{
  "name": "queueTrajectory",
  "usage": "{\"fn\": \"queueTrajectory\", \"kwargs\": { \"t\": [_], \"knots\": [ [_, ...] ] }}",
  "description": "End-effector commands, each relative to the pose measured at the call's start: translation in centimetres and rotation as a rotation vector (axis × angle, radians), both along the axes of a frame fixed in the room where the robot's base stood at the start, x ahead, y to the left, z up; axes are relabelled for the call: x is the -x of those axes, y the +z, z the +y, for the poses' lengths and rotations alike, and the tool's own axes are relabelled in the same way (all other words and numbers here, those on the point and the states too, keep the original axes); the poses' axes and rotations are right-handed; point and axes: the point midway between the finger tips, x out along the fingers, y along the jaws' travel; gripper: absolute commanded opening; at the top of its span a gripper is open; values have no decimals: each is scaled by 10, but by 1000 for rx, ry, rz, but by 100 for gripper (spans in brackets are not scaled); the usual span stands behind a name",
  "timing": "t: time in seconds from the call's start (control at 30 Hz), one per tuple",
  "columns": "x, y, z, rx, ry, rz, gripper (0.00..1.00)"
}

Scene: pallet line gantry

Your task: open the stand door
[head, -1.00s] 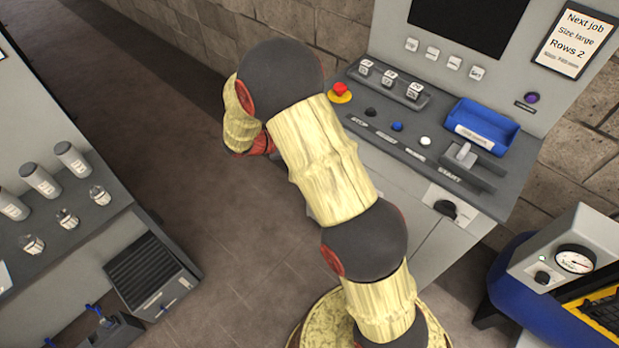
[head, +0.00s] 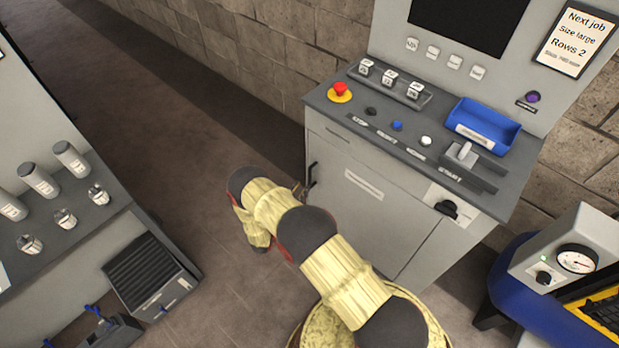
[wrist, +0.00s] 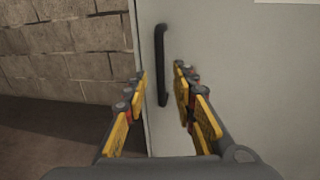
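The stand door (head: 372,225) is the light grey front panel of the control stand, and it looks shut and flush. Its black vertical bar handle (head: 312,174) is near the door's left edge; the handle (wrist: 161,64) also shows in the wrist view. My gripper (wrist: 160,74) is open, with its yellow fingers apart on either side of the handle in the picture. The handle lies ahead of the fingertips, and I see no contact. In the head view my gripper is mostly hidden behind my arm, just below the handle.
The stand's top carries a red emergency button (head: 340,92), several small buttons, a blue tray (head: 482,125) and a lever (head: 462,155). A black knob (head: 446,209) is right of the door. A brick wall (head: 270,50) stands behind. The floor left of the stand is clear.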

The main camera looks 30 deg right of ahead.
Motion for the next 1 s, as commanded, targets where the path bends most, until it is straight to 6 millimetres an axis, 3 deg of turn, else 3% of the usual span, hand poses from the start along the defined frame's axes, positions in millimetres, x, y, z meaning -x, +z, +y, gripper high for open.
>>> {"fn": "queueTrajectory", "kwargs": {
  "t": [0.5, 0.9, 1.0],
  "knots": [
    [-33, -2, -58, 1, 0, 0, 27],
    [-39, -1, -65, 1, 2, 1, 27],
    [-39, -1, -65, 1, 2, 1, 22]
  ]
}}
